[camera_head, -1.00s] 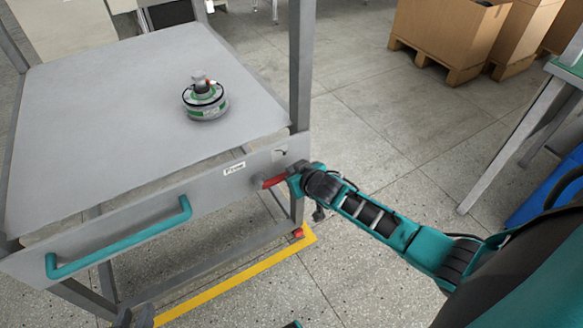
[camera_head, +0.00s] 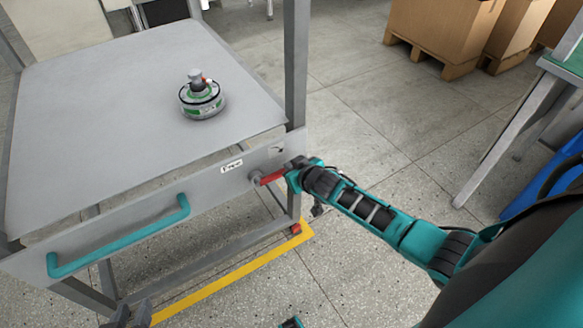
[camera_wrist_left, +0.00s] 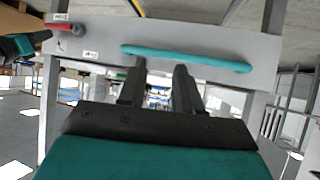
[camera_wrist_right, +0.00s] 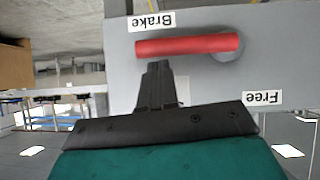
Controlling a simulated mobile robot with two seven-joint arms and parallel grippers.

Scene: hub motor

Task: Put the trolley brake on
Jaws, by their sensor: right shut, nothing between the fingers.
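The red brake lever (camera_head: 271,177) is on the trolley's front panel and points right from its pivot. In the right wrist view the red lever (camera_wrist_right: 185,45) lies level, close beside the "Brake" label (camera_wrist_right: 152,21). The "Free" label (camera_wrist_right: 262,97) is on the other side of the pivot. My right gripper (camera_wrist_right: 156,66) is shut and empty, its tips right at the lever's free half; I cannot tell if they touch. My left gripper (camera_wrist_left: 160,75) is open and empty in front of the panel; it shows at the bottom left of the head view (camera_head: 130,312).
The trolley top (camera_head: 100,100) carries a round hub motor (camera_head: 202,98). A teal handle (camera_head: 120,238) sticks out from the front panel. A yellow line (camera_head: 235,277) marks the floor. Cardboard boxes (camera_head: 440,30) stand behind, a table leg (camera_head: 510,130) at right.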

